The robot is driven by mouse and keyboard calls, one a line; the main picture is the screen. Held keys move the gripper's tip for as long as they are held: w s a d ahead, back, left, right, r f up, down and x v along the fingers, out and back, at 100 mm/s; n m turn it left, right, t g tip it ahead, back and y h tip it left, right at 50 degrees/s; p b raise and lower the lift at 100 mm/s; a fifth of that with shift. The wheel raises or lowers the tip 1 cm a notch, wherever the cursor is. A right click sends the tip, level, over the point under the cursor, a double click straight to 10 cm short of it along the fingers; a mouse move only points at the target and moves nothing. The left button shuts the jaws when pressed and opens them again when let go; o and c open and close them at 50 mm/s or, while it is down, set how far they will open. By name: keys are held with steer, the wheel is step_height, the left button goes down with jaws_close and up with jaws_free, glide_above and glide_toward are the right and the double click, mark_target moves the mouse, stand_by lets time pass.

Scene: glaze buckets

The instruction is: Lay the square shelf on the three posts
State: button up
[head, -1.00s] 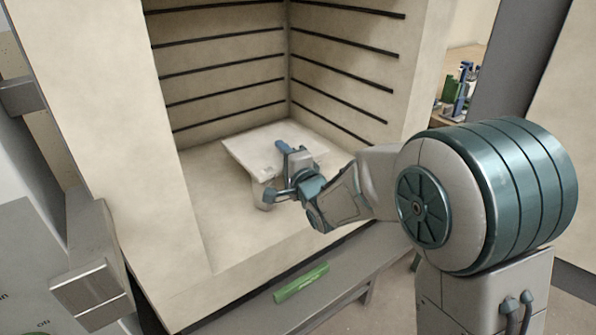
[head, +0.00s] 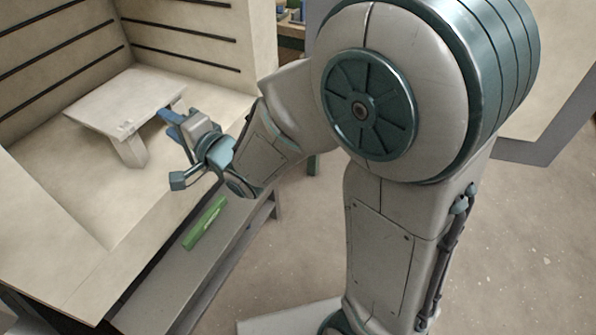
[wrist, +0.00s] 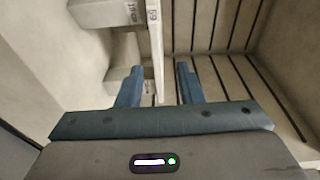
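The square shelf (head: 120,97) is a pale, thin slab lying about level inside the kiln. One pale post (head: 131,150) shows under its front corner. In the wrist view the shelf (wrist: 155,40) appears edge-on as a thin upright strip. Two blocky posts (wrist: 103,12) (wrist: 122,78) show on its left side there, seeming to touch it. A third post is not clear in either view. My gripper (head: 170,122) is at the shelf's right front edge. In the wrist view its blue fingers (wrist: 159,82) are open, with the shelf's edge appearing between them and a gap on each side.
The kiln's grooved walls (head: 185,35) rise behind the shelf, close to its back edges. A green bar (head: 206,222) lies on the grey ledge (head: 165,285) in front of the kiln. The kiln floor (head: 75,200) in front of the shelf is clear.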

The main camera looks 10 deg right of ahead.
steer(key=s+d+f+n+g+h, duration=0.1)
steer(key=d+f+n+g+h, duration=0.15)
steer(key=d+h, duration=0.4)
steer(key=d+f+n+g+h, duration=0.1)
steer(key=d+f+n+h, duration=0.2)
steer(key=d, duration=0.7)
steer(key=s+d+f+n+g+h, duration=0.1)
steer(key=s+d+g, duration=0.3)
steer(key=s, duration=0.4)
steer(key=s+d+f+n+g+h, duration=0.1)
steer(key=s+d+n+g, duration=0.2)
steer(key=s+d, duration=0.3)
steer(key=s+g, duration=0.1)
steer(key=s, duration=0.2)
steer(key=shift+f+g, duration=0.3)
steer(key=shift+g, duration=0.05)
steer(key=shift+d, duration=0.1)
